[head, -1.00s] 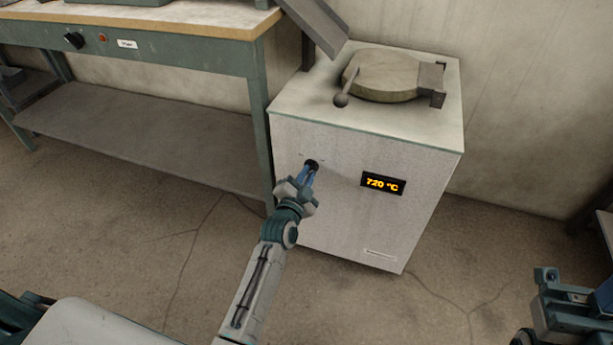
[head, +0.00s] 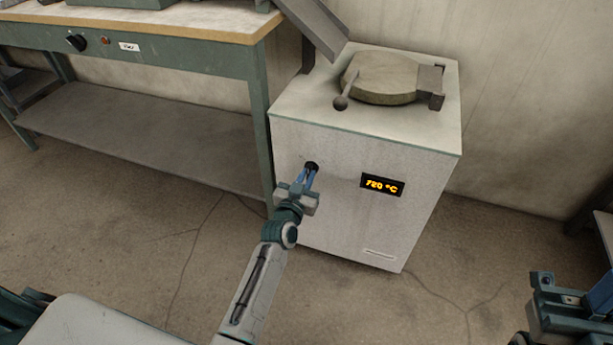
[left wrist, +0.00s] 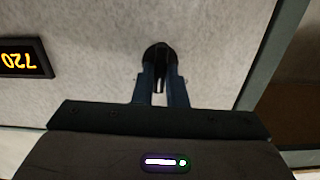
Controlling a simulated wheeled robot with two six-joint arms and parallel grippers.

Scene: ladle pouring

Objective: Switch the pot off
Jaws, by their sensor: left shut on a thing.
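The pot is a grey box-shaped furnace (head: 325,225) with a round lid (head: 385,77) on top, closed over its opening. Its front carries a small black knob (head: 312,166) and a lit display (head: 382,185) reading 720 °C. My left gripper (head: 309,178) is at the knob, with its blue fingers shut on it. The left wrist view shows the same two fingers on either side of the black knob (left wrist: 159,52), and part of the display (left wrist: 22,58) to the left. My right gripper (head: 560,300) shows partly at the lower right; its jaws are unclear.
A green workbench (head: 190,58) with a wooden top, a black dial (head: 76,42) and a lower shelf stands left of the furnace. A ball-ended lid handle (head: 341,102) overhangs the furnace top. Bare floor lies in front.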

